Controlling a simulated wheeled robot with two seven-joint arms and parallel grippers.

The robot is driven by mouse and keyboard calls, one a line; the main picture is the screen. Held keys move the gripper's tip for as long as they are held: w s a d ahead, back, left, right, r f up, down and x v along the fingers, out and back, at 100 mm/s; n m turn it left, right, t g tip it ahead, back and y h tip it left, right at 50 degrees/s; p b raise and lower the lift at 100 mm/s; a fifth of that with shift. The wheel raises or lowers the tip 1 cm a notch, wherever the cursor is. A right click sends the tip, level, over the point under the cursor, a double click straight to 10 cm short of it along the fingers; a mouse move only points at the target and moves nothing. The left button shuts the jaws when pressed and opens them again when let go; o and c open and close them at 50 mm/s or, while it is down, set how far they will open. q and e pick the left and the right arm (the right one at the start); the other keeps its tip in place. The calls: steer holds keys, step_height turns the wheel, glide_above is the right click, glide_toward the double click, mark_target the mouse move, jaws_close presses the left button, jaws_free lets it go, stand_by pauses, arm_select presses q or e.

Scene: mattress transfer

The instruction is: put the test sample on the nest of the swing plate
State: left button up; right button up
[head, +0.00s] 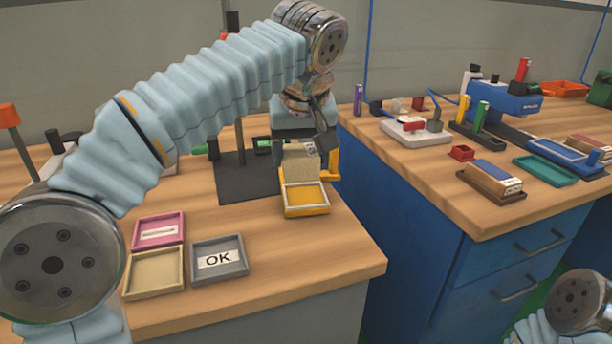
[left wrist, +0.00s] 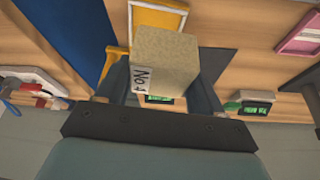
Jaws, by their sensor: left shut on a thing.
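The test sample is a beige block (head: 301,170) with a white label; in the left wrist view the block (left wrist: 168,55) shows "No" and a digit on its label. My left gripper (head: 305,145) is shut on it and holds it upright over the back part of the swing plate's nest. The nest is a shallow yellow tray (head: 306,197) with a pale rim; part of it also shows beyond the block in the left wrist view (left wrist: 160,17). I cannot tell whether the block touches the nest. My right gripper is out of view.
A pink tray (head: 158,231), a cream tray (head: 154,272) and a grey tray marked OK (head: 219,259) stand at the front left. A dark stand base (head: 245,178) is behind. A gap separates this bench from the blue bench (head: 415,215) with several tools.

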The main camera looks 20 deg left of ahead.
mark_target(307, 151)
arm_select(q)
steer(key=shift+w+f, duration=0.6)
steer(key=shift+f, duration=0.1)
steer(key=shift+w+d+f, duration=0.1)
steer(key=shift+w+f, duration=0.75)
steer(key=shift+f, duration=0.3)
steer(key=shift+s+f+b, duration=0.1)
steer(key=shift+f+b, duration=0.3)
steer(key=shift+f, duration=0.9)
steer(key=o, duration=1)
steer(key=shift+f, duration=0.1)
steer(key=shift+r, duration=0.25)
steer(key=p+v, duration=0.2)
steer(key=v, duration=0.9)
steer(key=shift+s+d+r+p, duration=0.1)
steer(key=shift+s+r+p, duration=0.1)
steer(key=shift+r+p, duration=0.15)
